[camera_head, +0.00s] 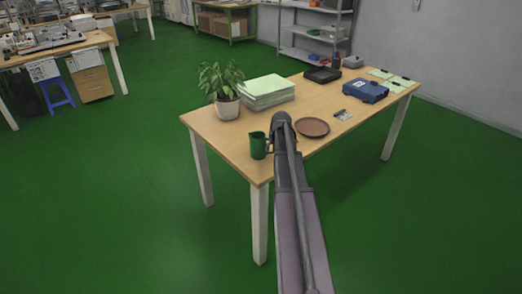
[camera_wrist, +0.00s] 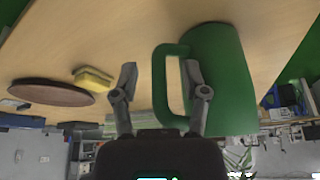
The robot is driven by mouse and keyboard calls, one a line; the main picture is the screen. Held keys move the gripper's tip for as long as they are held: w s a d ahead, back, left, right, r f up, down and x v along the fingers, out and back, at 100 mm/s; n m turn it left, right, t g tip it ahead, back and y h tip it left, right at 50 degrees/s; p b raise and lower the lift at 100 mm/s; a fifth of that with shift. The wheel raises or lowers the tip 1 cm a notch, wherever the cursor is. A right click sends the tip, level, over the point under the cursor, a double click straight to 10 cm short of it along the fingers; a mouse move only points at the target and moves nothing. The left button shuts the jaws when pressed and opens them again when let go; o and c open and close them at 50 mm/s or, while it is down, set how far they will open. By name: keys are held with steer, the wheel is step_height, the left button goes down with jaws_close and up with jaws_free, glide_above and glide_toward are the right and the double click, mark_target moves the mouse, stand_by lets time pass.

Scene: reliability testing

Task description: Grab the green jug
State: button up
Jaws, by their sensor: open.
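The green jug (camera_head: 258,146) stands upright near the front left corner of the wooden table, just left of my arm's end. In the wrist view, which looks upside down, the jug (camera_wrist: 228,75) fills the right side, with its handle (camera_wrist: 158,85) pointing left. My gripper (camera_wrist: 160,72) is open. Its left finger is apart from the handle on the left; its right finger overlaps the jug body beside the handle loop. The handle shows between the two fingers. I cannot tell whether either finger touches the jug. My arm hides most of the gripper in the head view.
A brown round plate (camera_head: 312,127) lies right of my arm. A yellow block (camera_wrist: 93,78) shows near it in the wrist view. A potted plant (camera_head: 227,108), a paper stack (camera_head: 267,95), a black tray (camera_head: 322,75) and a blue case (camera_head: 365,91) stand farther back.

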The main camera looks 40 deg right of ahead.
stand_by(0.4)
jaws_close()
steer(key=shift+r+p, duration=0.45)
stand_by(0.4)
steer(key=shift+r+p, duration=1.45)
steer(key=shift+s+d+f, duration=0.1)
steer(key=shift+s+d, duration=0.05)
steer(key=shift+s, duration=0.15)
steer(key=s+d+r+p, duration=0.1)
steer(key=s+d, duration=0.6)
steer(key=s, duration=0.6)
steer(key=shift+d+r, duration=0.2)
steer(key=shift+d, duration=0.1)
steer(key=shift+s, duration=0.15)
